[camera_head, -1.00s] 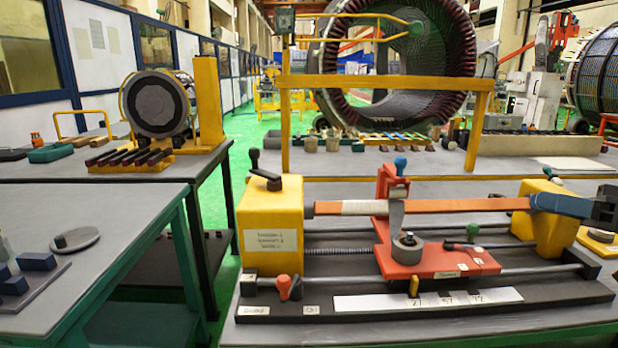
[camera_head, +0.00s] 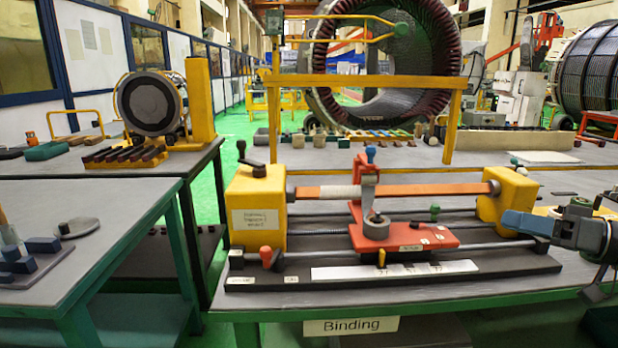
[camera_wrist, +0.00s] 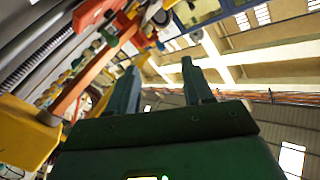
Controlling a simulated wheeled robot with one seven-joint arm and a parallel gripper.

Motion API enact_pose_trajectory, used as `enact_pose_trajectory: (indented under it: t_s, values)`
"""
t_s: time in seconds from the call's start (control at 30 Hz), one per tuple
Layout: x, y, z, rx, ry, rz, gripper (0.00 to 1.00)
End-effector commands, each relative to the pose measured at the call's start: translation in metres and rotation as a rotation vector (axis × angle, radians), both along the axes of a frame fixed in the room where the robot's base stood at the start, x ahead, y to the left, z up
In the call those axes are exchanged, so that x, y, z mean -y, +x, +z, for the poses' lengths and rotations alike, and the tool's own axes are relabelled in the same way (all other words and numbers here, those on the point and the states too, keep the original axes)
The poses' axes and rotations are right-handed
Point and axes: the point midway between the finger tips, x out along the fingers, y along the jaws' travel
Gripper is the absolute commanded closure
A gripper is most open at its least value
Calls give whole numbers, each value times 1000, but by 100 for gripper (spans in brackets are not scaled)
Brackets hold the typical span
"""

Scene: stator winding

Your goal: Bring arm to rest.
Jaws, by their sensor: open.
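My gripper (camera_head: 527,224) is at the right of the binding machine in the head view, with blue fingers pointing left, in front of the right yellow block (camera_head: 507,202). In the wrist view my gripper (camera_wrist: 160,88) shows two blue-green fingers spread apart with nothing between them. The orange-red bar (camera_head: 430,190) with a pale wrapped section (camera_head: 338,192) spans the two yellow blocks. The red carriage (camera_head: 405,240) stands under the bar, apart from my gripper.
The machine's black base (camera_head: 300,275) sits on a grey table with a "Binding" sign (camera_head: 351,326). A green-legged table (camera_head: 110,225) stands at the left. A yellow frame (camera_head: 365,82) and a large stator ring (camera_head: 325,60) are behind. A floor gap separates the tables.

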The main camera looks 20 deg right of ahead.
Motion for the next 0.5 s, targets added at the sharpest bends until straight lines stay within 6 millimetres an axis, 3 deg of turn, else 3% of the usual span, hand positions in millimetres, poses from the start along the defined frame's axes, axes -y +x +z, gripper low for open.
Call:
enact_pose_trajectory:
  t_s: [0.27, 0.5]
  values:
    - [-31, 7, -63, -112, 49, -103, 49]
    - [-80, -4, -150, -260, 67, -256, 49]
